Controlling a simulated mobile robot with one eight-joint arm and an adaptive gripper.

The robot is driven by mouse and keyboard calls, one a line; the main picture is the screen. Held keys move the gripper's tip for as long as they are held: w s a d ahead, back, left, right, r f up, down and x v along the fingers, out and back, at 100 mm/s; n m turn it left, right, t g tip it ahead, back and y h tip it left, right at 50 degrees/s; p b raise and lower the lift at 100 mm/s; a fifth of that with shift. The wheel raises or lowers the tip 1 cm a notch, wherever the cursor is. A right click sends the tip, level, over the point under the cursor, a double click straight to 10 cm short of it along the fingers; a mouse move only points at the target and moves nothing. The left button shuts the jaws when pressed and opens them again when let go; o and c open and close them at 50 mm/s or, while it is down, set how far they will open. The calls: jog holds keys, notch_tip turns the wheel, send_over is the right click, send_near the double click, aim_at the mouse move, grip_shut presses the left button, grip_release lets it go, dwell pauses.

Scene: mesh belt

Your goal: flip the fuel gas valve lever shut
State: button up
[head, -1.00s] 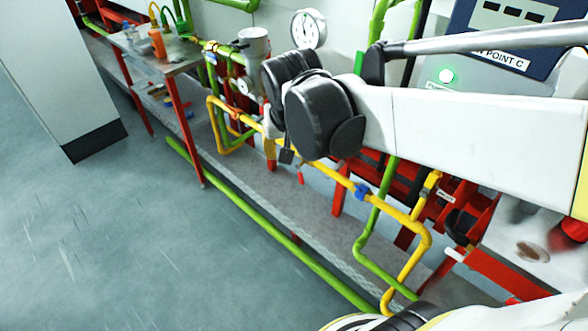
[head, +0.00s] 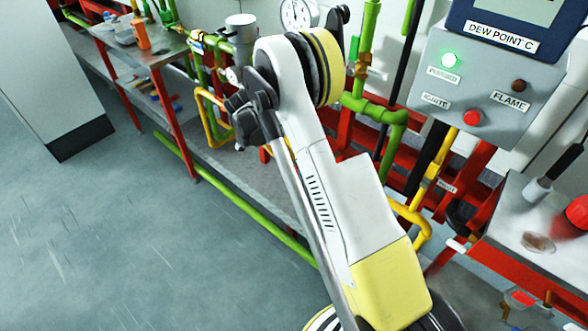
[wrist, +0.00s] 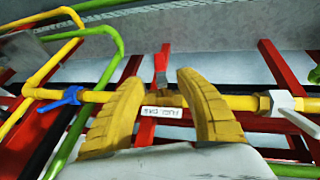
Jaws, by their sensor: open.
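In the wrist view, the fuel gas valve (wrist: 172,99) sits on a horizontal yellow pipe (wrist: 240,102), with a white label (wrist: 162,112) reading FUEL GAS, upside down, beside it. Its short red lever (wrist: 160,66) stands across the pipe, pointing up in the picture. My gripper (wrist: 183,78) is open. Its two yellow ridged fingers lie one on each side of the valve and lever in the picture, and I see no contact with the lever. In the head view my gripper (head: 245,122) is dark and partly hidden behind my arm, and I cannot make out the valve there.
A blue handle (wrist: 66,96) is left of the valve and a white handle (wrist: 284,102) is right of it. Green pipes (wrist: 90,110) and red frame posts stand close. The dew point panel (head: 490,85) is at upper right. The floor (head: 120,240) at left is clear.

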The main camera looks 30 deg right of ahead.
aim_at(293, 167)
jog(key=b+x, duration=0.4)
jog(key=x, duration=0.6)
grip_shut()
